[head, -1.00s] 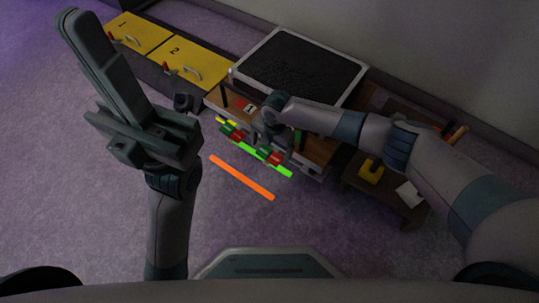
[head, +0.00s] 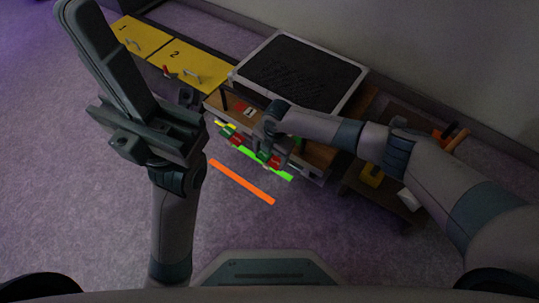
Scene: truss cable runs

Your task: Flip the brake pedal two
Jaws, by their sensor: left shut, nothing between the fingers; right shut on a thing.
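Two small red-and-green parts sit along the front edge of the wooden bench (head: 317,155), a left one (head: 231,137) and a right one (head: 272,162). I cannot tell from any marking which is brake pedal two. My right gripper (head: 267,148) reaches down to the bench front and is shut at the right part. Its fingers and the part overlap, so the exact hold is hidden. My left gripper (head: 84,18) is raised at the upper left, shut and empty, well away from the bench.
A bright green strip (head: 249,153) runs along the bench front, and an orange strip (head: 242,181) lies in front. A black-topped unit (head: 300,72) stands behind. Yellow panels (head: 188,66) are at the back left. A low dark table (head: 390,199) is at right. The floor at left is clear.

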